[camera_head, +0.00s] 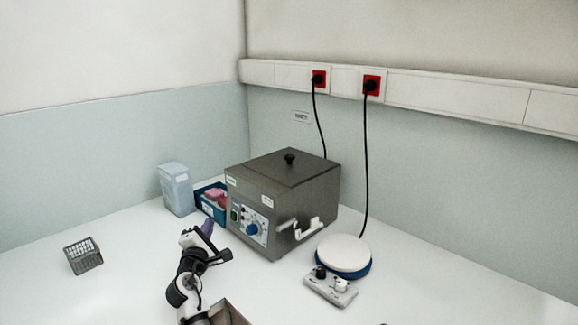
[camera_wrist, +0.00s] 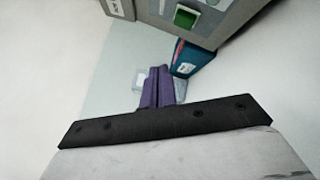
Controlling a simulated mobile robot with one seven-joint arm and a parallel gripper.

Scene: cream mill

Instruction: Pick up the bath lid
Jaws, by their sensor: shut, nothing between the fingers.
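The bath lid (camera_head: 268,168) is a flat dark grey metal plate with a black knob (camera_head: 290,158) at its middle. It lies closed on top of the grey box-shaped bath (camera_head: 280,232). My gripper (camera_head: 208,226) has purple fingers and is in front of the bath, to the left of its control panel and well below the lid. The fingers are together and empty, and they also show in the wrist view (camera_wrist: 158,82). The wrist view shows part of the bath front (camera_wrist: 225,22) with a green switch (camera_wrist: 186,17); the lid is out of that view.
A blue box with pink contents (camera_head: 212,200) and a pale blue box (camera_head: 176,188) stand left of the bath. A grey rack (camera_head: 83,256) is at the far left. A round white-topped device (camera_head: 344,256) stands at the right. Black cables (camera_head: 365,170) hang behind. White tabletop is free at left and right.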

